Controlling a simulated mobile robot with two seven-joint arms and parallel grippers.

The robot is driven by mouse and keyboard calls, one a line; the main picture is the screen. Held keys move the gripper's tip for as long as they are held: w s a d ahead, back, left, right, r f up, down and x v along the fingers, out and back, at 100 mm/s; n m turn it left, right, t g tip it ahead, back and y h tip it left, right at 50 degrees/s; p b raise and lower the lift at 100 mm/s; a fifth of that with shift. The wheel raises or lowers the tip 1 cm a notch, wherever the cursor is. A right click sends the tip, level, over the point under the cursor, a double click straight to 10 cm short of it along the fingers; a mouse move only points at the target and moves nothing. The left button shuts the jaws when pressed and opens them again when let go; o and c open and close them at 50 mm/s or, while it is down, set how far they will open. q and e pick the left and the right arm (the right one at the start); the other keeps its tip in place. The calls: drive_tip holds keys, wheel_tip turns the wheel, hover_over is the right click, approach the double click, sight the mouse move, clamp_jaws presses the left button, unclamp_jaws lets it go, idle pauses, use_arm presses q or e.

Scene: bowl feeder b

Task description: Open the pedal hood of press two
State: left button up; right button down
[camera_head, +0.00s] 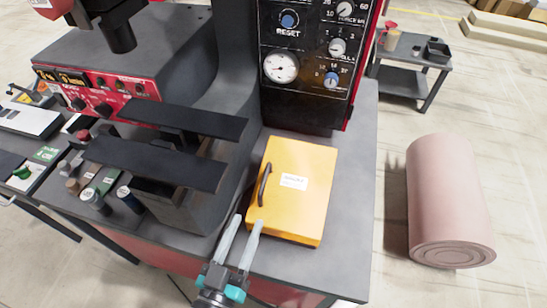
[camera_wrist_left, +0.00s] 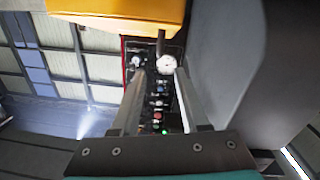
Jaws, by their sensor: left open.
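The yellow hood (camera_head: 305,170) sits closed on the grey bench top at the foot of the press's black control panel. A white label is on its top, and a dark bar handle (camera_head: 264,185) runs along its left side. My left gripper (camera_head: 247,222) is open just in front of the handle's near end, its two pale fingers pointing towards it. In the left wrist view the hood (camera_wrist_left: 120,10) fills the top edge, and the dark handle (camera_wrist_left: 161,42) hangs ahead of the gap between the fingertips (camera_wrist_left: 160,72). I cannot tell whether they touch. My right gripper is not in view.
The control panel (camera_head: 310,45) with gauge and knobs rises behind the hood. Two black plates (camera_head: 150,160) of the press stand close on the left.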

use_arm(q)
approach(268, 172)
drive_tip(key=shift+w+d+f, duration=0.1)
drive_tip(key=shift+w+f, duration=0.3)
drive_tip(key=shift+w, duration=0.1)
drive_tip(key=b+x, duration=0.1)
drive_tip(key=x, duration=0.7)
drive_tip(key=shift+w+f, duration=0.1)
drive_tip(key=shift+w, duration=0.15)
drive_tip(key=shift+w+d, duration=0.25)
drive_tip(key=shift+w, duration=0.35)
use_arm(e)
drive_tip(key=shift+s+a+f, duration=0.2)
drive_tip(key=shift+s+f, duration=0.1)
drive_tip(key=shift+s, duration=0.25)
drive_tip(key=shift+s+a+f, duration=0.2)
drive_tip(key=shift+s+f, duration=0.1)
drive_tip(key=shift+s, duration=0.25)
use_arm(q)
clamp_jaws()
drive_tip(key=shift+d, duration=0.1)
